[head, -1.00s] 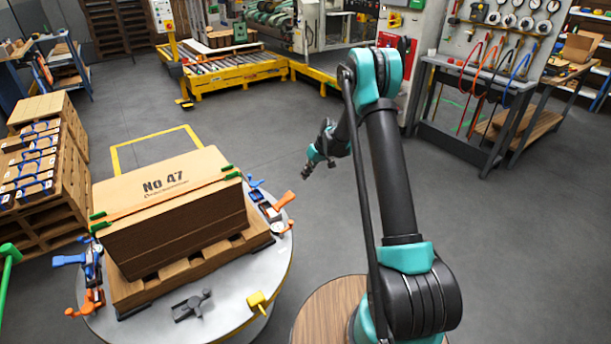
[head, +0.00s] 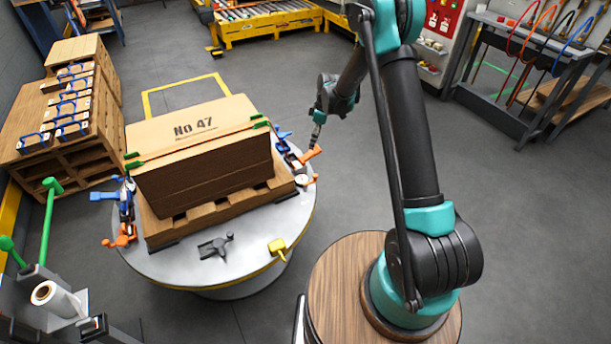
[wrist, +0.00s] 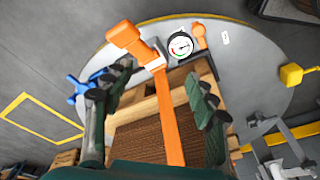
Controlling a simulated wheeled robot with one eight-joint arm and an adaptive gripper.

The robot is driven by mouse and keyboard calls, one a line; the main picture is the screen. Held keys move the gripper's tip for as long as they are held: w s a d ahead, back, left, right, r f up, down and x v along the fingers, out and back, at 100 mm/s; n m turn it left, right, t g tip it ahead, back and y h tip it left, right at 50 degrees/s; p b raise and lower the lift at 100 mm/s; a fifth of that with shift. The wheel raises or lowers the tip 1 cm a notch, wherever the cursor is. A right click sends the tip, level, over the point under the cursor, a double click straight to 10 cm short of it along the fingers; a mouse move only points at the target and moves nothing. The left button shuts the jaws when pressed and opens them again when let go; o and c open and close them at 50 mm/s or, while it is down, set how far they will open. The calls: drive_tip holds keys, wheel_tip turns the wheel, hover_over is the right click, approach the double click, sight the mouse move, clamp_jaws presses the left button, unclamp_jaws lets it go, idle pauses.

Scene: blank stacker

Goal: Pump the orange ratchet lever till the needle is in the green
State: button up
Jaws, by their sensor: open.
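The orange ratchet lever (head: 309,155) sticks out from the ratchet at the right side of the strapped carton stack (head: 190,130). In the wrist view the lever's broad orange grip (wrist: 124,34) lies beyond my left finger. My gripper (head: 316,141) is open above the ratchet, with its fingers spread in the wrist view (wrist: 155,85). An orange strap (wrist: 168,115) runs between the fingers, and I see no contact with it. The round gauge (wrist: 181,46) sits beside the lever. Its needle is too small to read surely against the green.
The stack sits on a wooden pallet (head: 222,203) on a round grey table (head: 190,258). A blue handle (wrist: 82,90) is near my left finger. A yellow block (head: 277,250) and a dark grey tool (head: 215,247) are at the table's front. Floor to the right is clear.

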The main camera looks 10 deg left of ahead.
drive_tip(key=o, duration=0.7)
drive_tip(key=s+a+n, duration=0.1)
drive_tip(key=n, duration=0.1)
drive_tip(key=s+a+n+h, duration=0.1)
drive_tip(key=s+n, duration=0.1)
drive_tip(key=s+a+n, duration=0.1)
drive_tip(key=s+n, duration=0.1)
drive_tip(key=n, duration=0.1)
drive_tip(key=shift+a+r+h, duration=0.35)
drive_tip(key=shift+a+h, duration=0.05)
drive_tip(key=shift+o, duration=0.8)
drive_tip(key=shift+s+a+n, duration=0.25)
drive_tip(key=shift+s+n, duration=0.15)
drive_tip(key=shift+n, duration=0.3)
wheel_tip(320, 180, down, 10)
drive_tip(key=shift+r, duration=0.1)
